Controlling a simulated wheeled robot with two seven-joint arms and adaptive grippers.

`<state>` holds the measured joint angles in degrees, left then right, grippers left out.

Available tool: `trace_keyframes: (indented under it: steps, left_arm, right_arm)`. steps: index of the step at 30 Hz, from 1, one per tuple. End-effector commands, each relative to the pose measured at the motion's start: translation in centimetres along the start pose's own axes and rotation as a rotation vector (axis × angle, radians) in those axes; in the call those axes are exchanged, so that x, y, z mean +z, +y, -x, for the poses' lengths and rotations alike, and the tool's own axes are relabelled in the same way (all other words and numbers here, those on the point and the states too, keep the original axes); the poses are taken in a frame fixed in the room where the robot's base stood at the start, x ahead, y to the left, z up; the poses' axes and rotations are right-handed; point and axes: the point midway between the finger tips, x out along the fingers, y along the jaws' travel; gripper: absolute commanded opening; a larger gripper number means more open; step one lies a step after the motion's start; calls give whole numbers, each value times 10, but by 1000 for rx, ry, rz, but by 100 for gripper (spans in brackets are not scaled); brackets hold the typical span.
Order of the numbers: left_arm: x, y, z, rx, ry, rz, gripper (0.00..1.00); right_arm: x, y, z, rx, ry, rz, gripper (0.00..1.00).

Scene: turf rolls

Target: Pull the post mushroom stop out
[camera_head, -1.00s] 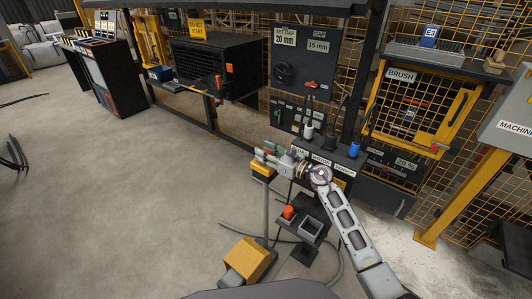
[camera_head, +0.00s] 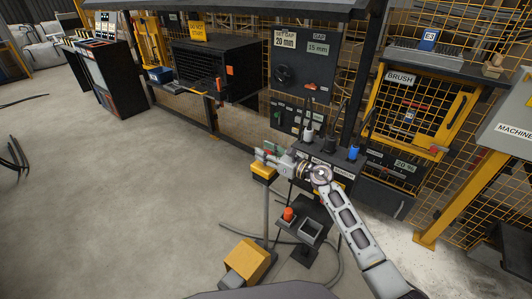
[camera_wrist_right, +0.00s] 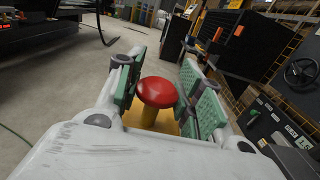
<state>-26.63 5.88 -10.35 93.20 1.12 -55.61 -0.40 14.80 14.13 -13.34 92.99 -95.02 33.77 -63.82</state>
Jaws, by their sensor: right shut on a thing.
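The post mushroom stop is a red domed button (camera_wrist_right: 157,92) on a yellow housing (camera_wrist_right: 153,120) in the right wrist view. In the head view the yellow housing (camera_head: 263,172) sits on top of a grey post, and the button is mostly hidden by the gripper. My right gripper (camera_head: 264,156) is at the top of this post. In the right wrist view its green-padded fingers (camera_wrist_right: 160,95) stand on both sides of the red button, shut on it. My left gripper is not in view.
A small stand with an orange-red button (camera_head: 289,214) and an open grey box (camera_head: 311,230) is near my right forearm. A yellow floor box (camera_head: 246,259) and cables lie close by. A bench with plugs (camera_head: 330,145) is behind.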

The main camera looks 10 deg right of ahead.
Motion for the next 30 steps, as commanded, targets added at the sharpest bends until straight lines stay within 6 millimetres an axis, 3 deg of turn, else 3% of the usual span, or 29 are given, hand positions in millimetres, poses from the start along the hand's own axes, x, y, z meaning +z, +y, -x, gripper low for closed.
trace_keyframes:
  steps: [11,12,17,30]
  left_arm:
    - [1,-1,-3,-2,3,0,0]
    - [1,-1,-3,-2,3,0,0]
    - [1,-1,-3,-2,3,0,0]
    - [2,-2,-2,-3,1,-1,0]
  right_arm:
    - [7,-2,0,-3,-9,2,0]
    - [8,-2,0,-3,-10,2,39]
    - [6,-1,0,-2,-7,1,60]
    - [3,-1,2,-1,-3,0,60]
